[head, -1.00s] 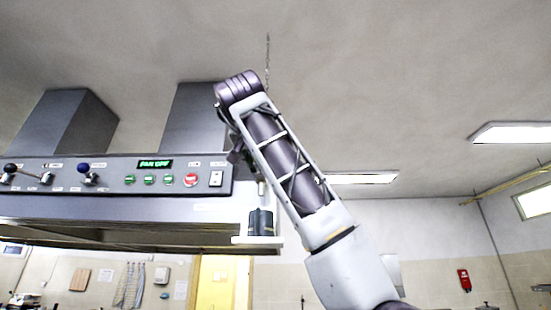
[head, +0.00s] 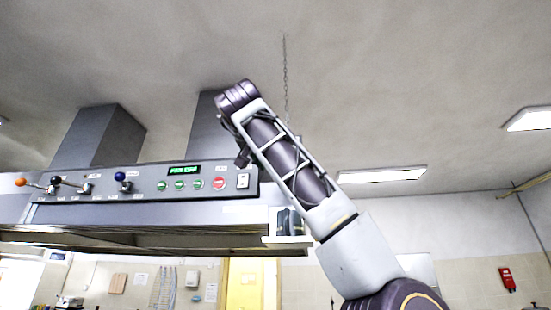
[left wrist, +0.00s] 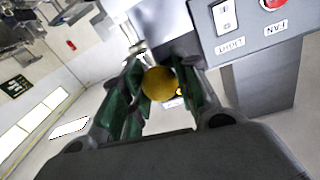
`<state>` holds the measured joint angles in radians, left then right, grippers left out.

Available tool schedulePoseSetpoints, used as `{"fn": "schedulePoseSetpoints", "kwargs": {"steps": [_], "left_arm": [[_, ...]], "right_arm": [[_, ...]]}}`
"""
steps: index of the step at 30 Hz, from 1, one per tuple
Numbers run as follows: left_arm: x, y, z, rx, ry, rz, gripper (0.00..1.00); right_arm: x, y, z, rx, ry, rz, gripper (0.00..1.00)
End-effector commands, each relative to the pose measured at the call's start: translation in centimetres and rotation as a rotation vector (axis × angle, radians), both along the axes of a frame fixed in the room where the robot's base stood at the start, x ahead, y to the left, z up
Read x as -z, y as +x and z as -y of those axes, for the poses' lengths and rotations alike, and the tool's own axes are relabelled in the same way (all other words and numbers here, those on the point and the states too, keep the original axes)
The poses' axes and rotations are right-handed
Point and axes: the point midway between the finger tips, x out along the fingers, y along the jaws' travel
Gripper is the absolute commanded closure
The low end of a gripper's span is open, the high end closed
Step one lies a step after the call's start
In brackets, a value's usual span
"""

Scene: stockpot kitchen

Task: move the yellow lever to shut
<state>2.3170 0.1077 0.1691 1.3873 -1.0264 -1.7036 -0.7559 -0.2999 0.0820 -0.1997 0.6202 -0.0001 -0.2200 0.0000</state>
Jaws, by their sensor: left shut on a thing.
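The yellow lever's round knob (left wrist: 159,84) shows in the left wrist view, between the green-padded fingers of my left gripper (left wrist: 158,76). The gripper is shut on it. Most of the lever behind the knob is hidden by the fingers. In the head view my left arm rises from the lower right to the right end of the hood panel. Its gripper is mostly hidden there, and I cannot make out the yellow lever in that view. My right gripper is not in view.
In the left wrist view the panel (left wrist: 240,48) is close at the gripper's right. A chain (head: 286,80) hangs above.

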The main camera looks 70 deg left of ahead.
Motion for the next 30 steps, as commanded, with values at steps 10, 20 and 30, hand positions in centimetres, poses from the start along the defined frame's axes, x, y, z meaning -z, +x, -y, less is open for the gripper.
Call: {"fn": "schedulePoseSetpoints", "kwargs": {"steps": [10,20,30], "left_arm": [[-0.04,-0.42,-0.49,-0.006,0.0,0.004,1.0],[-0.06,-0.4,-0.48,-0.005,0.0,0.004,0.56],[-0.04,-0.21,-0.34,-0.001,0.001,0.001,0.47]], "right_arm": [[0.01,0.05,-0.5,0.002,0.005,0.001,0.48],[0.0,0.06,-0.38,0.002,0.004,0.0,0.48],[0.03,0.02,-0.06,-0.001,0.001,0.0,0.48]]}}
